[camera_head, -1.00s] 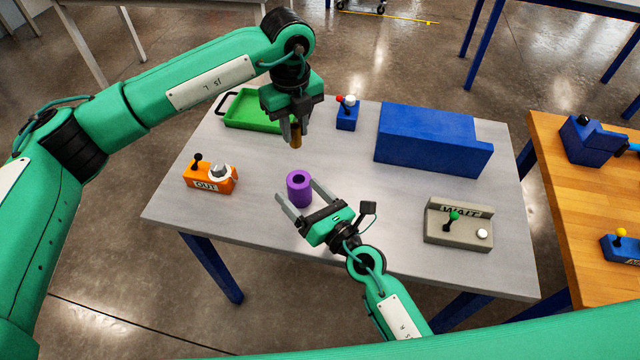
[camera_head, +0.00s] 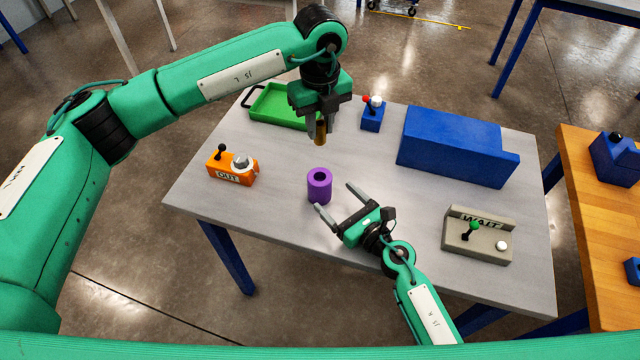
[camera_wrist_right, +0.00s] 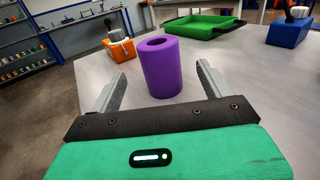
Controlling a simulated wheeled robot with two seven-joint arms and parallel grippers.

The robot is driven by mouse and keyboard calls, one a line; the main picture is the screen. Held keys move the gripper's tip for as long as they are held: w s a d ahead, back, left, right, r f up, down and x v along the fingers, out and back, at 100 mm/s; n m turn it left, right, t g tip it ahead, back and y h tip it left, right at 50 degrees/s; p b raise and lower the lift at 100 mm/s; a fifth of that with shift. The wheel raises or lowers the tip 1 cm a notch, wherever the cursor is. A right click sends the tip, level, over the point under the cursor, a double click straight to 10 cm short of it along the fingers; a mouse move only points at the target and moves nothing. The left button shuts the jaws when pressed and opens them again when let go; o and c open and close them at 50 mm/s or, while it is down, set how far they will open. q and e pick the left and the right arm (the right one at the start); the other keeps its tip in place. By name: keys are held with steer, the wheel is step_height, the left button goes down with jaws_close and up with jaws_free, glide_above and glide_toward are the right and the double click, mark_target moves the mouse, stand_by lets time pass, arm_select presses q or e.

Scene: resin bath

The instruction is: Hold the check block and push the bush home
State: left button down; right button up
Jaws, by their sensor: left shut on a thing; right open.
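The check block is a purple cylinder with a hole in its top (camera_head: 319,188). It stands upright on the grey table, and also shows in the right wrist view (camera_wrist_right: 161,72). My left gripper (camera_head: 319,125) is shut on a brass-coloured bush (camera_head: 321,133) pointing down. The bush is held in the air, above the block in the head picture; whether it lines up with the hole I cannot tell. My right gripper (camera_head: 334,198) is open and low. The block stands ahead of its fingertips, across the gap between them, with both fingers apart from it.
An orange OUT box (camera_head: 231,170) stands left, a green tray (camera_head: 275,104) behind. Table around the check block is clear.

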mark_target(320, 185)
steer(key=shift+f, duration=0.5)
steer(key=x, duration=0.7)
steer(key=shift+w+a+f, duration=0.15)
steer(key=shift+w, duration=0.05)
steer(key=c, duration=1.1)
steer(key=o, duration=1)
steer(key=c, duration=0.8)
